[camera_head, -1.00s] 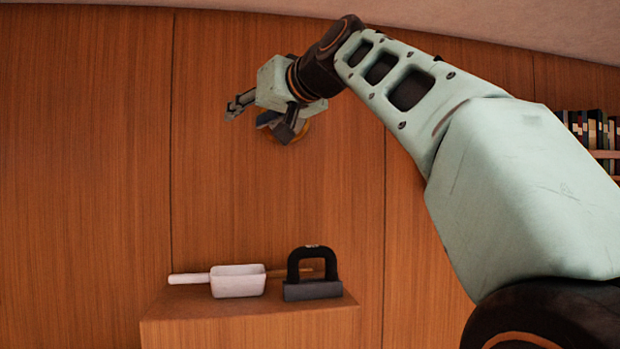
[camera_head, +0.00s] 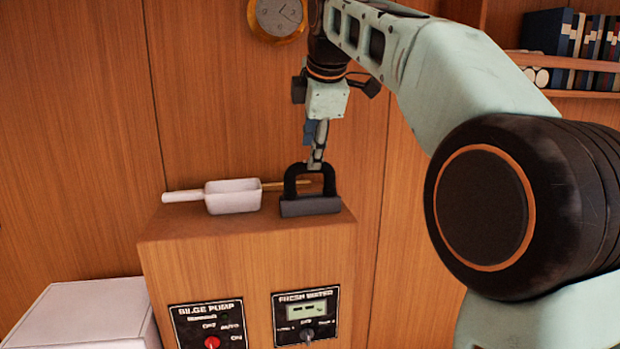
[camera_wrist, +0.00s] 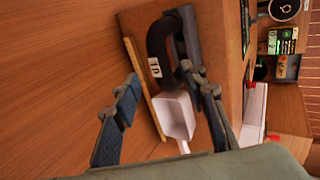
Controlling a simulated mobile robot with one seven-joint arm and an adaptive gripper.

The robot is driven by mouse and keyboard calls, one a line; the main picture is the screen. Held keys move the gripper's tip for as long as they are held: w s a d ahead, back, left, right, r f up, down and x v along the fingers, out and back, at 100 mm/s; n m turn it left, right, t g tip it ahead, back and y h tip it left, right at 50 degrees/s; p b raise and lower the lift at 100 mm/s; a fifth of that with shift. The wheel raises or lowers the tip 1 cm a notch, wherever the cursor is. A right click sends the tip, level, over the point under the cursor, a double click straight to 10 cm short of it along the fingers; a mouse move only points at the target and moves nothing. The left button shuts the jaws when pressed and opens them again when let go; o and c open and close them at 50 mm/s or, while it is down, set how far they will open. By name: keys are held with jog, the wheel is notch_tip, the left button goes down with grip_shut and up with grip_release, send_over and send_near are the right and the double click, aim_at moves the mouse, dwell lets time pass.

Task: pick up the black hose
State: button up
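The black hose (camera_head: 329,182) stands as an upright arch with a dark grey block at its foot, on top of the wooden cabinet. In the wrist view the hose (camera_wrist: 156,42) shows as a thick curve with a white tag, beyond the fingertips. My gripper (camera_head: 317,165) points down at the top of the arch in the head view; whether it touches cannot be told. In the wrist view my gripper (camera_wrist: 162,80) has its two fingers well apart, with nothing held between them. The hose lies ahead of the fingertips, not between them.
A white scoop (camera_head: 234,197) lies left of the hose, and a thin wooden stick (camera_wrist: 146,88) lies behind. The wooden cabinet (camera_head: 200,262) carries switch panels on its front. A wood wall rises behind. A white box (camera_head: 85,315) stands at lower left.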

jog(key=x, duration=0.6)
jog(key=shift+a+f, duration=0.1)
jog(key=shift+f, duration=0.2)
jog(key=shift+c, duration=0.3)
jog(key=shift+r, duration=0.1)
grip_shut()
